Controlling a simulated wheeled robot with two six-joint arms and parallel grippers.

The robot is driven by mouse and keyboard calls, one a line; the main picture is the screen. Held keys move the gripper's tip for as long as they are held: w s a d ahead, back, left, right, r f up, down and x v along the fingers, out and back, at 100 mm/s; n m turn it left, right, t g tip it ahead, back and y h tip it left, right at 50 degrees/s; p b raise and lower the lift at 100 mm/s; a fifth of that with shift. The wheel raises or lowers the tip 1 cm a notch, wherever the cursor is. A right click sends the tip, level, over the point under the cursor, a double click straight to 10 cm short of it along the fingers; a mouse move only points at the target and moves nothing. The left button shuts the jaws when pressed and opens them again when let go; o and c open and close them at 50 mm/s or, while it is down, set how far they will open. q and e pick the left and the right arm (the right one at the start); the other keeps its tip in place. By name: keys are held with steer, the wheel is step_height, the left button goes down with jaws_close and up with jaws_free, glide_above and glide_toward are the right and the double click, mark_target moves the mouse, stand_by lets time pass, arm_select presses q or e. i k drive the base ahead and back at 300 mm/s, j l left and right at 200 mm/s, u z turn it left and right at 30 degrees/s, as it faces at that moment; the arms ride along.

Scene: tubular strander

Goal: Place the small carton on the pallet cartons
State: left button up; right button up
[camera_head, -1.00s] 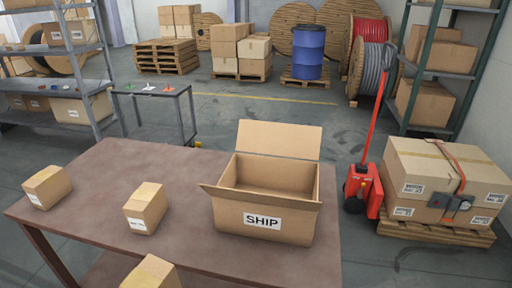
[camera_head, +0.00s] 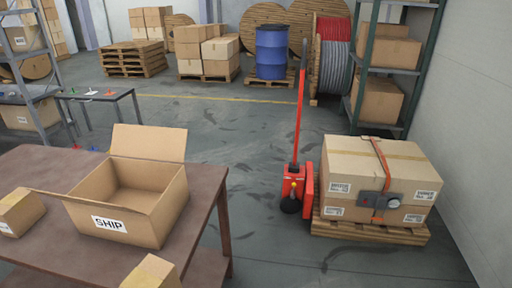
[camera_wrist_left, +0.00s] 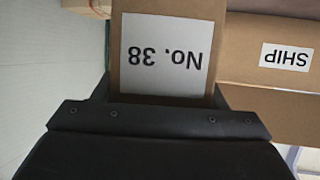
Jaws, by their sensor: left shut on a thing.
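My left gripper (camera_wrist_left: 160,106) is shut on a small carton with a white "No. 38" label, which fills the upper middle of the left wrist view (camera_wrist_left: 165,50). The small carton also shows at the bottom edge of the head view (camera_head: 150,272), where the gripper itself is out of sight. The pallet cartons (camera_head: 350,163) stand on a wooden pallet (camera_head: 365,232) at the right of the head view. An orange strap with a grey buckle crosses them. The held carton is apart from them, far to their left in the picture. My right gripper is not in view.
An open SHIP box (camera_head: 150,222) and another small carton (camera_head: 18,213) stand on the brown table (camera_head: 205,195). A red pallet jack (camera_head: 297,185) stands just left of the pallet cartons. A shelf rack (camera_head: 385,60) stands behind them.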

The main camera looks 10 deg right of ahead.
mark_target(350, 158)
steer(key=i+l, duration=0.2)
steer(key=l, duration=0.2)
steer(key=i+l, duration=0.2)
steer(key=l, duration=0.2)
steer(key=i+l+z, duration=0.1)
steer(key=l, duration=0.3)
steer(key=i+l, duration=0.5)
steer(key=l, duration=0.3)
steer(key=i+l+z, duration=0.1)
steer(key=i+l, duration=0.9)
steer(key=l, duration=0.2)
steer(key=i+l, duration=1.05)
steer(key=l+z, duration=0.05)
steer(key=l, duration=0.05)
